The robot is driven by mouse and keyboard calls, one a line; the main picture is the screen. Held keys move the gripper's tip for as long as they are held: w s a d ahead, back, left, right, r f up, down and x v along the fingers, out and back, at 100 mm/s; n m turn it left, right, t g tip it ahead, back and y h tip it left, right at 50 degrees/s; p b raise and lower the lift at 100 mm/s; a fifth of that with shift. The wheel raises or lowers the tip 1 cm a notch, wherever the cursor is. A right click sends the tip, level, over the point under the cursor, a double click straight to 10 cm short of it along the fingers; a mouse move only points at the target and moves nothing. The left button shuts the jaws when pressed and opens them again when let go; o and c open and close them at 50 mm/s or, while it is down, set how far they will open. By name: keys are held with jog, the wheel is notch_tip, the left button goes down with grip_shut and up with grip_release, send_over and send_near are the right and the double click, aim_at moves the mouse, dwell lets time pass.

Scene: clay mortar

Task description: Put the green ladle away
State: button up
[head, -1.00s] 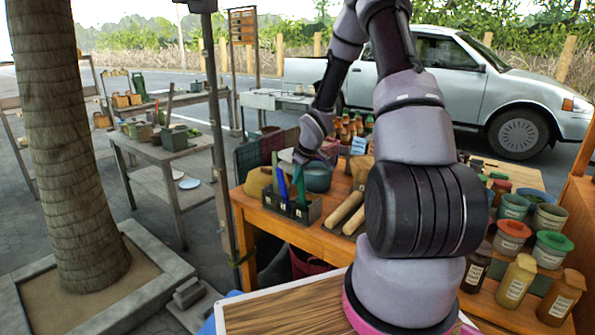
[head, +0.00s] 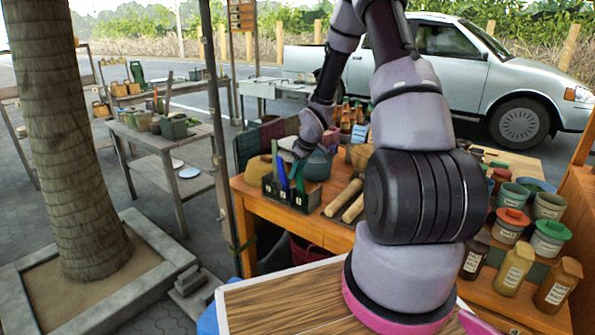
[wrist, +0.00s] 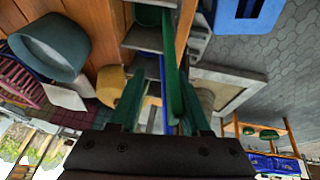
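A green ladle's handle (head: 299,179) stands up from a dark box with numbered compartments (head: 303,203) at the left end of the orange table. A blue handle (head: 282,174) stands beside it. Which compartment holds the ladle is unclear. My gripper (head: 297,157) is just above the box, pointing down. In the wrist view its two dark green fingers (wrist: 161,92) are apart, with the green handle (wrist: 172,62) running between them, nearer the right finger. The blue handle shows behind it. The ladle's lower end is hidden.
A blue-grey bowl (head: 317,166) stands right behind the box, and it is large in the wrist view (wrist: 50,47). A yellow-tan pot (head: 258,168) is at its left. Wooden rolling pins (head: 344,197) lie to the right. Jars (head: 515,225) crowd the table's right side.

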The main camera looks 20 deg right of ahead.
jog(key=s+r+m+h, duration=0.1)
jog(key=s+r, duration=0.2)
jog(key=r, duration=0.4)
jog(key=s+d+r+m, duration=0.1)
jog(key=s+r, duration=0.3)
jog(key=r, duration=0.3)
jog(key=s+r+m+h, duration=0.1)
jog(key=s+r, duration=0.2)
jog(key=r, duration=0.4)
jog(key=s+a+r+m+t+y, duration=0.1)
jog(key=s+a+r+m, duration=0.2)
jog(key=s+r, duration=0.5)
jog(key=s+a+r+m+t+y, duration=0.1)
jog(key=s+a+r+m, duration=0.3)
jog(key=s+r, duration=0.4)
jog(key=s+m, duration=0.1)
jog(key=s, duration=0.5)
jog(key=shift+s+a+r+y, duration=0.15)
jog(key=shift+a+r+y, duration=0.1)
jog(key=shift+y, duration=0.05)
